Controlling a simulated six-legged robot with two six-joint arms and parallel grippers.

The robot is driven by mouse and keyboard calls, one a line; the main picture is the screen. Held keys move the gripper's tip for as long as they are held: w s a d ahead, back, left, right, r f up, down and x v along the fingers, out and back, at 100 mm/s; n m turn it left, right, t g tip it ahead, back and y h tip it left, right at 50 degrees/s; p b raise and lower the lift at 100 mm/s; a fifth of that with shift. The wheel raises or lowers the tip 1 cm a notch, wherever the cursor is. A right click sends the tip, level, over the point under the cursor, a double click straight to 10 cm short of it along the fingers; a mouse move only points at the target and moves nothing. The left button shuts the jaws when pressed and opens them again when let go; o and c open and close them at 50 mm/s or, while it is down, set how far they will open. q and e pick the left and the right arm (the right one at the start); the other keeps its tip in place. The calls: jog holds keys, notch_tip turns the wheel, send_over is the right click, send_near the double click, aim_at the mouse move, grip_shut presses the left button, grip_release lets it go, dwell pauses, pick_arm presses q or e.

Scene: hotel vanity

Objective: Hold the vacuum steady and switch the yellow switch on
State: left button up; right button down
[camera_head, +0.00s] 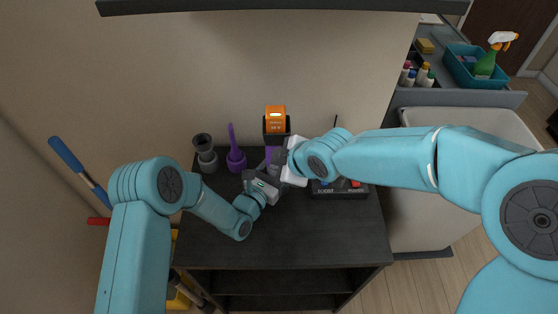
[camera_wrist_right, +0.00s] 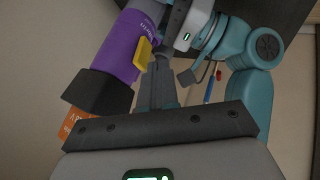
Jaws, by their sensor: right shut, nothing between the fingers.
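The vacuum stands at the back of the dark table, with an orange and black top (camera_head: 275,120) and a purple body partly hidden by my grippers. In the right wrist view its purple body (camera_wrist_right: 122,45) slants on the left, with the yellow switch (camera_wrist_right: 143,54) on its side. My right gripper (camera_wrist_right: 161,60) is shut and empty, its tips just right of the switch; contact cannot be told. In the head view it (camera_head: 283,168) is beside the vacuum. My left gripper (camera_head: 272,172) is close to the vacuum's lower part; its fingers are largely hidden, so its grip cannot be told.
A grey cup-like item (camera_head: 205,155) and a purple item (camera_head: 236,158) stand left of the vacuum on the table (camera_head: 215,235). A black tray (camera_head: 340,193) lies to the right, partly under my right arm. The table's front is clear. A white bin (camera_head: 420,220) stands right.

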pick_arm(q)
jog(key=shift+f, duration=0.35)
pick_arm(e)
jog(key=shift+w, duration=0.3)
pick_arm(q)
jog(key=shift+s, duration=0.1)
pick_arm(e)
jog(key=shift+w+d+m+g+h, duration=0.3)
jog(key=shift+w+g, duration=0.3)
jog(key=shift+g, duration=0.2)
jog(key=shift+r, duration=0.1)
jog(key=shift+r, duration=0.7)
jog(key=shift+s, duration=0.1)
